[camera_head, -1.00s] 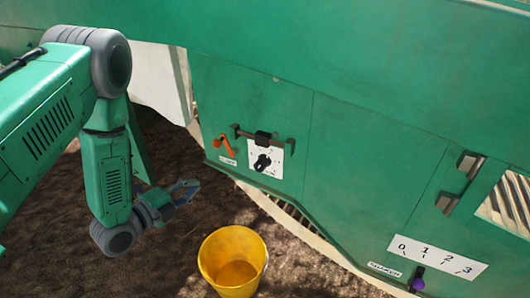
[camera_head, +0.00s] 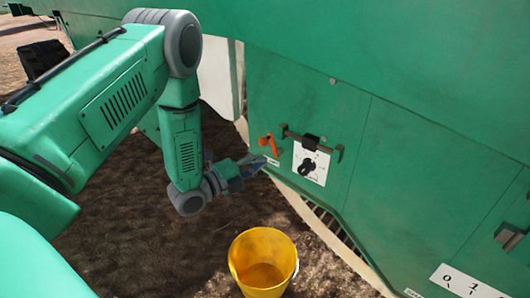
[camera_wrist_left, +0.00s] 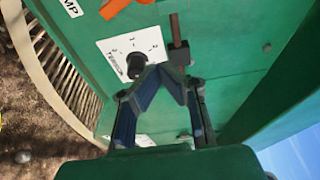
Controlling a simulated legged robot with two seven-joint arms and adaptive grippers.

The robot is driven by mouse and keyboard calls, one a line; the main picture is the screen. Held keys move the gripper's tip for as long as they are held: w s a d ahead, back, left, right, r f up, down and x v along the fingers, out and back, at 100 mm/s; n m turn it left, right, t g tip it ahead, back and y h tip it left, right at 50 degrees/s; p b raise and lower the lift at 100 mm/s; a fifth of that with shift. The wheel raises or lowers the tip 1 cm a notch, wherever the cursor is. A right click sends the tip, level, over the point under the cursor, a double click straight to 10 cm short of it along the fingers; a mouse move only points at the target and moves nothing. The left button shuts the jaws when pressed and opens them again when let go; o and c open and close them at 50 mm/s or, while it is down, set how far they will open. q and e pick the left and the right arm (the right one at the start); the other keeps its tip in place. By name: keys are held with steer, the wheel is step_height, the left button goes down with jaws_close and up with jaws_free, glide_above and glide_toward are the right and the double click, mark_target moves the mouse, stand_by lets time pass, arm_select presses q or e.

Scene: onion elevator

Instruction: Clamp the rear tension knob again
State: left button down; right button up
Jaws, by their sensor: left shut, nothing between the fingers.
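The tension knob (camera_head: 307,167) is black and sits on a white dial plate (camera_head: 322,158) on the green machine panel. In the left wrist view the knob (camera_wrist_left: 137,66) shows on the plate with its printed numbers. An orange clamp lever (camera_head: 268,145) is left of the plate, above a small white label (camera_head: 272,162). The lever also shows, cut off, in the left wrist view (camera_wrist_left: 120,6). My left gripper (camera_head: 262,162) is shut and empty, close to the label and below the lever. Its fingertips (camera_wrist_left: 162,70) overlap the plate's edge in the picture; contact cannot be told. My right gripper is out of view.
A dark bar with a black block (camera_head: 310,141) crosses above the dial plate. A yellow bucket (camera_head: 263,235) stands on the soil below. A numbered white scale (camera_head: 466,283) is at the lower right. Open soil lies left of the bucket.

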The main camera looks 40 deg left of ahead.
arm_select(q)
steer(key=w, duration=0.1)
steer(key=w+a+b, duration=0.1)
steer(key=w, duration=0.1)
steer(key=w+a, duration=0.1)
steer(key=w, duration=0.1)
steer(key=shift+w+a+b, duration=0.1)
steer(key=shift+w+b, duration=0.15)
steer(key=shift+b, duration=0.15)
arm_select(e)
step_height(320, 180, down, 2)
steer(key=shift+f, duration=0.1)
arm_select(q)
steer(key=shift+a, duration=0.1)
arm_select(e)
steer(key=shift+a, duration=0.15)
